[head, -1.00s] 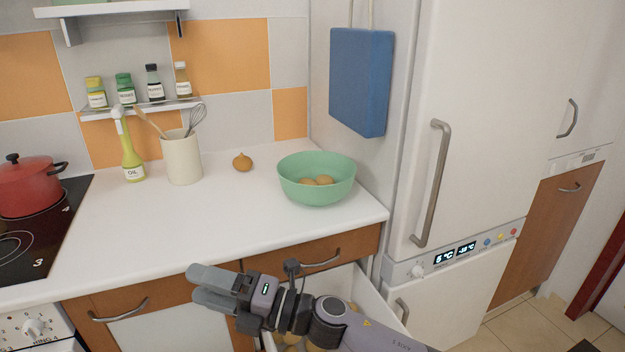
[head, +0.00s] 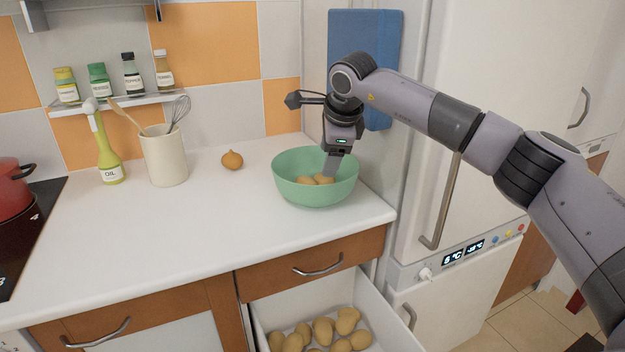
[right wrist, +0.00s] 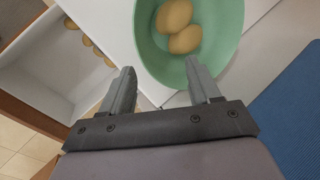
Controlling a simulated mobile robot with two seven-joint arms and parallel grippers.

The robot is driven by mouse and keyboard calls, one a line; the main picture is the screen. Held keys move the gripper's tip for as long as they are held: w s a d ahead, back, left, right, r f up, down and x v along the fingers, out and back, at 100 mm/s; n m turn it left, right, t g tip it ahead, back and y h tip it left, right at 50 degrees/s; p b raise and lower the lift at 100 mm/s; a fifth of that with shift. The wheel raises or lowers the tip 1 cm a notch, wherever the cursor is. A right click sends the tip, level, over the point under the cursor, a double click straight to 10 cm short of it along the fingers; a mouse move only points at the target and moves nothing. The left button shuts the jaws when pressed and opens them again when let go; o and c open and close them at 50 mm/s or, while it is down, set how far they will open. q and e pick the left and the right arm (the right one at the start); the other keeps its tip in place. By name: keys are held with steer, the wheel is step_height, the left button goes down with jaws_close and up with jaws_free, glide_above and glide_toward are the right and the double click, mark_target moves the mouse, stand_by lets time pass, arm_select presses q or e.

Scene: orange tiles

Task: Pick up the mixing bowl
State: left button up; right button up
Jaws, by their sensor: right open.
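The green mixing bowl (head: 300,188) stands upright on the white counter near its right end, with potatoes (head: 318,179) inside. My right gripper (head: 333,165) points down at the bowl's right side, its fingers showing against the inside of the bowl. In the right wrist view the two fingers (right wrist: 162,88) are spread and empty, with the bowl (right wrist: 222,28) just beyond them and its rim near the right finger. I cannot tell whether a finger touches the rim. My left gripper is not in view.
An open drawer (head: 378,318) with several potatoes sticks out below the counter. An onion (head: 232,160), a utensil holder (head: 164,158) and an oil bottle (head: 109,160) stand left of the bowl. The fridge (head: 462,130) and a blue board (head: 347,45) are close on the right.

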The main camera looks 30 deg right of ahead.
mark_target(322, 185)
steer(key=f+b, duration=0.1)
steer(key=f, duration=0.1)
steer(key=f+b, duration=0.1)
steer(key=f, duration=0.1)
steer(key=a+f+b, duration=0.1)
steer(key=shift+s+f, duration=0.15)
steer(key=shift+f, duration=0.25)
steer(key=shift+x, duration=1.4)
steer(key=x, duration=0.3)
steer(key=shift+w+a+p, duration=0.3)
steer(key=shift+w+f, duration=0.25)
steer(key=shift+f, duration=0.3)
jaws_close()
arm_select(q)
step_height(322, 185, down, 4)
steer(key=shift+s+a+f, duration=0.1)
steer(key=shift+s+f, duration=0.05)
arm_select(e)
steer(key=shift+r, duration=0.15)
